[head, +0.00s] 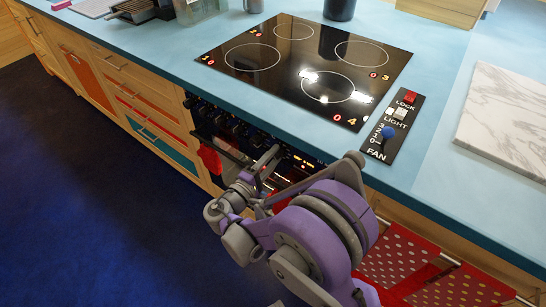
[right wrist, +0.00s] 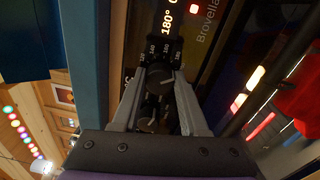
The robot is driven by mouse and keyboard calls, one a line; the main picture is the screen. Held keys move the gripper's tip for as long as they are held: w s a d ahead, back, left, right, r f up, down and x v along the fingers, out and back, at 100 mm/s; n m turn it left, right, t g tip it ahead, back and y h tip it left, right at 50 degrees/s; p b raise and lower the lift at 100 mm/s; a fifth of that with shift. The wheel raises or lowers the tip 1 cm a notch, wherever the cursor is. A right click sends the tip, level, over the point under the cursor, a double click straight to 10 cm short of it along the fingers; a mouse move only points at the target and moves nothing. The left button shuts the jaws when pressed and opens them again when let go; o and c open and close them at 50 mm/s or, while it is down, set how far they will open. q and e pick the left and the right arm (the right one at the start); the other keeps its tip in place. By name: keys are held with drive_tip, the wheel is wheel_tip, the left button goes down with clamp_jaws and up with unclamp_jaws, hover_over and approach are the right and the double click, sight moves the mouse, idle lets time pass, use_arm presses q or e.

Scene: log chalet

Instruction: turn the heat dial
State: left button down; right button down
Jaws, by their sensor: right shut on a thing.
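The heat dial (right wrist: 160,78) is a dark round knob on the black oven front, ringed by small white numbers. A display reading 180° is beyond it in the right wrist view. My right gripper (right wrist: 159,72) is shut on the dial, with one grey finger on each side of it. In the head view my right gripper (head: 268,166) is at the oven's control panel (head: 235,127), below the counter edge; the dial cannot be made out there, hidden behind the gripper. My left gripper is not in view.
Another dark knob (right wrist: 150,115) lies near the held dial, between the fingers' bases. A red cloth (head: 209,158) hangs at the oven front. A black cooktop (head: 310,68) is above on the blue counter, with a switch panel (head: 392,125) at its right. The floor (head: 80,200) at left is clear.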

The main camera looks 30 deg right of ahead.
drive_tip(key=shift+m, duration=0.4)
drive_tip(key=shift+c, duration=2.2)
unclamp_jaws()
drive_tip(key=shift+a, duration=0.1)
drive_tip(key=v, duration=1)
drive_tip(key=shift+a+p, duration=0.3)
drive_tip(key=shift+p, duration=0.05)
drive_tip(key=shift+s, duration=0.15)
